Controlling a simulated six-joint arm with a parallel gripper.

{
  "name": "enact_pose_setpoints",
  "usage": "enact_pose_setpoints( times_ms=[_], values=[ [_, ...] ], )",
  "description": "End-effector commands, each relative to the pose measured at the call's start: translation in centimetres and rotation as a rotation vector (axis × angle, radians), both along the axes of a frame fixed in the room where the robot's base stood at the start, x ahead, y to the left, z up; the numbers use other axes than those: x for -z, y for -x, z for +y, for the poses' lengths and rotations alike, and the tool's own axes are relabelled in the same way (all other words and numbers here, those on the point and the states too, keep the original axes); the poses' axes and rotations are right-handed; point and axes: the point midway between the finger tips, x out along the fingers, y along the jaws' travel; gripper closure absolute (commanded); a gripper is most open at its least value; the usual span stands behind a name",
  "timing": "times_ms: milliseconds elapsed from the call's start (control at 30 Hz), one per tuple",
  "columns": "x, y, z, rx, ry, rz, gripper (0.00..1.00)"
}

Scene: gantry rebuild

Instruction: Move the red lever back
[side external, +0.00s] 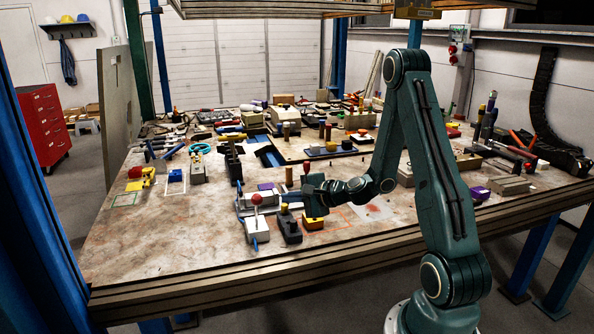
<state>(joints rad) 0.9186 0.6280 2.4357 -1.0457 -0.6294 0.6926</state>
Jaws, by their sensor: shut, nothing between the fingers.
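A small lever with a red ball knob (257,199) stands on a pale grey base (257,231) near the front of the workbench. A second reddish knob (306,168) rises just behind my gripper; I cannot tell which base it belongs to. My gripper (305,197) reaches in from the right, low over the bench, shut and empty. It is to the right of the pale base, apart from its red ball. An orange block (313,223) sits just below my gripper, partly hidden by it. Whether my fingertips touch anything is too small to tell.
A black block with a yellow top (290,225) stands between the pale base and the orange block. A grey box (273,200) lies behind them. Tools and parts crowd the back of the workbench (150,255); its front left surface is clear.

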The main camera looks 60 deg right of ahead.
Motion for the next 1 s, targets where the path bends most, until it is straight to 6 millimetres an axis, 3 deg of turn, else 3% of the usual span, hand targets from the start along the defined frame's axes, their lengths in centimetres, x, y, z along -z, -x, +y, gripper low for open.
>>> enact_pose_setpoints(
  times_ms=[400, 767, 1000],
  values=[
    [0.6, 3.4, 0.4, 0.002, -0.002, 0.0, 1.0],
    [0.6, 3.7, 0.6, -0.008, 0.006, 0.0, 1.0],
    [-0.5, 3.0, 3.0, -0.122, 0.084, 0.019, 1.0]
  ],
)
